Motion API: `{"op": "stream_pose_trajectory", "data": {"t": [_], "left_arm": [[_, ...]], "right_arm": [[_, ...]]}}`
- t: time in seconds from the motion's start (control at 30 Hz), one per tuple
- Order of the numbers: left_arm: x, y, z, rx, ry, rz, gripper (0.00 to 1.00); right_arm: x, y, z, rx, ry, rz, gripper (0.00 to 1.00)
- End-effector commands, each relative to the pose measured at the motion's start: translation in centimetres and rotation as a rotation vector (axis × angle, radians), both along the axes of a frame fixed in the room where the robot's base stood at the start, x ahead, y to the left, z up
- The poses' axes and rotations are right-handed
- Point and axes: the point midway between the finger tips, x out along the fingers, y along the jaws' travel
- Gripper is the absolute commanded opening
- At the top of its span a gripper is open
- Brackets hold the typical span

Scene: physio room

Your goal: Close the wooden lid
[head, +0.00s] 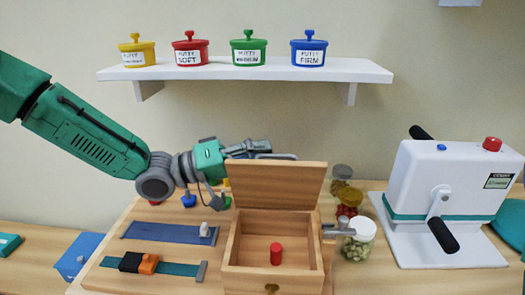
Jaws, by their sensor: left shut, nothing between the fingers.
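The wooden lid (280,184) stands open, raised at the back of the wooden box (235,252). The box's inside is exposed, with a red cylinder (276,254) standing in it. A brass catch (271,289) is on the box's front. My left gripper (262,149) is shut and empty, at the top left of the lid. Its fingers show above the lid's upper edge, and I cannot tell whether they touch it.
The box sits on a wooden board (120,222) with blue and teal straps left of it. Several jars (358,243) stand close to its right. A white crank machine (440,195) is further right. A shelf (250,72) with putty pots hangs above.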

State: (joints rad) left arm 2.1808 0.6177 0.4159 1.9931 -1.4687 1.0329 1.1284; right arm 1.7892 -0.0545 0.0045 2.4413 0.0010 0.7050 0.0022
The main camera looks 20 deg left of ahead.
Motion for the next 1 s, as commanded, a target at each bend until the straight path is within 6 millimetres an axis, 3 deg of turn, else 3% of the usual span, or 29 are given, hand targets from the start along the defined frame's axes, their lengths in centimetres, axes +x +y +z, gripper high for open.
{"op": "stream_pose_trajectory", "data": {"t": [0.5, 0.8, 1.0], "left_arm": [[-6.9, -1.5, -1.8, 0.095, -0.470, -0.004, 0.00], [-9.5, -2.0, -3.4, 0.139, -0.680, -0.004, 0.00], [-10.5, -2.1, -4.0, 0.139, -0.683, -0.003, 0.00]], "right_arm": [[0.0, 0.0, -3.9, 0.000, -0.001, 0.000, 0.40], [0.0, 0.0, -5.5, 0.000, -0.001, 0.000, 0.40], [0.0, 0.0, -6.0, 0.000, -0.001, 0.000, 0.40]]}}
